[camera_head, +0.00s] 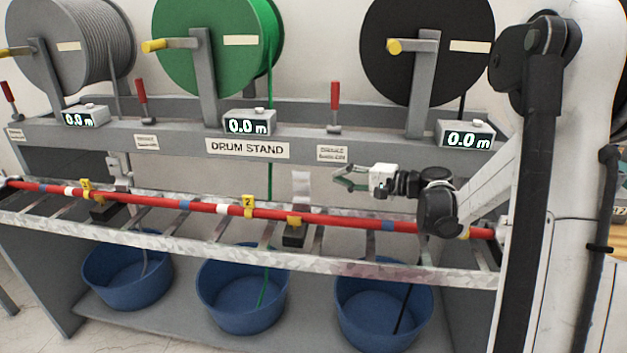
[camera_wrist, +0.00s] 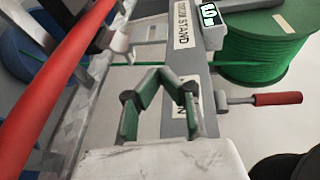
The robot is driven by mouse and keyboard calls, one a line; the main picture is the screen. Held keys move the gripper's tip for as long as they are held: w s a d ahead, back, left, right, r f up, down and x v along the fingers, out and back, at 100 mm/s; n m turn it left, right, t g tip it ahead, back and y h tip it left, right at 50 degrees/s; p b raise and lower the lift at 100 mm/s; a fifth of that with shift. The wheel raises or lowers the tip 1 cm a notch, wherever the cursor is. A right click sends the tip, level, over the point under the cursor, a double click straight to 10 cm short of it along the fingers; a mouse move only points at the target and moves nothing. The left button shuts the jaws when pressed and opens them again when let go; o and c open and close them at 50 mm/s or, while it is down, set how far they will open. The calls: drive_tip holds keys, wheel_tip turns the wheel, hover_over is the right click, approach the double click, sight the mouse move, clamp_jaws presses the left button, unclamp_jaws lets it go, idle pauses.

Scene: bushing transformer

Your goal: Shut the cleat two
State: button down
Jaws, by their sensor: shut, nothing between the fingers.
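A red cable (camera_head: 170,201) runs along the metal ladder tray (camera_head: 330,260), with yellow tags on it. One tag (camera_head: 248,206) reads 2. To its right a dark cleat base (camera_head: 293,237) sits under the cable, with a yellow piece at the cable and a pale upright piece (camera_head: 302,185) behind it. Whether that piece is the cleat's raised part is unclear. Another dark block (camera_head: 104,212) is under the cable at left. My gripper (camera_head: 340,180) is shut and empty, above and behind the cable, right of the pale piece. The wrist view shows its green-padded fingers (camera_wrist: 158,76) and the cable at left.
Behind the tray is the drum stand (camera_head: 248,148), with cable drums, meters and red levers (camera_head: 335,105). A lever (camera_wrist: 265,99) also shows right of my fingers in the wrist view. A green line (camera_head: 269,180) hangs behind the tray into a blue tub (camera_head: 242,300).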

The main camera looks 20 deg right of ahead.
sight(303, 184)
drive_tip(key=w+a+f+t+b, duration=0.1)
drive_tip(key=w+a+b, duration=0.1)
drive_tip(key=w+a, duration=0.2)
drive_tip(key=shift+w+a+f+m+y+b, duration=0.2)
drive_tip(key=shift+a+f+m+y+b, duration=0.15)
drive_tip(key=shift+a, duration=0.35)
idle(0.5)
drive_tip(key=shift+r, duration=0.1)
